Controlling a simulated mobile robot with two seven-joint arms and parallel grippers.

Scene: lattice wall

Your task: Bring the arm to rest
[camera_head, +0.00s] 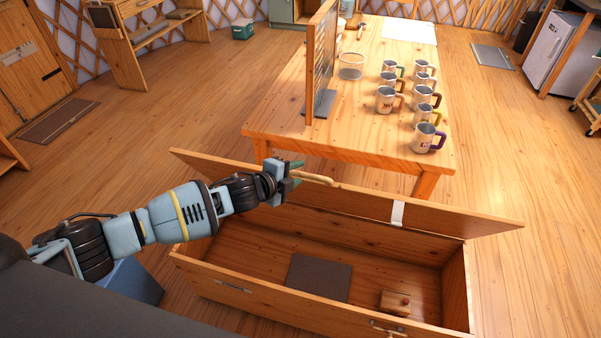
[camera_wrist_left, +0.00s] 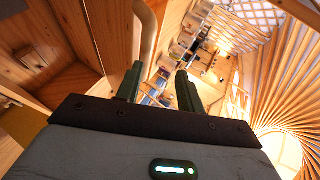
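My left arm comes in from the left over an open wooden chest (camera_head: 232,290). My left gripper (camera_head: 293,177) is above the chest, near the top edge of its raised lid (camera_head: 440,214). A light wooden bar (camera_head: 315,178) shows just right of the fingertips. In the left wrist view the two fingers of my left gripper (camera_wrist_left: 160,82) stand apart with a gap between them. The wooden bar (camera_wrist_left: 147,35) appears close to the left-hand finger there; whether it touches is unclear. My right gripper is not in view.
A dark mat (camera_head: 318,278) and a small wooden box (camera_head: 395,302) lie in the chest. Behind it stands a table (camera_head: 340,135) with several metal mugs (camera_head: 424,138), a glass bowl (camera_head: 351,67) and an upright wooden panel (camera_head: 320,60). Floor (camera_head: 150,110) is clear at left.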

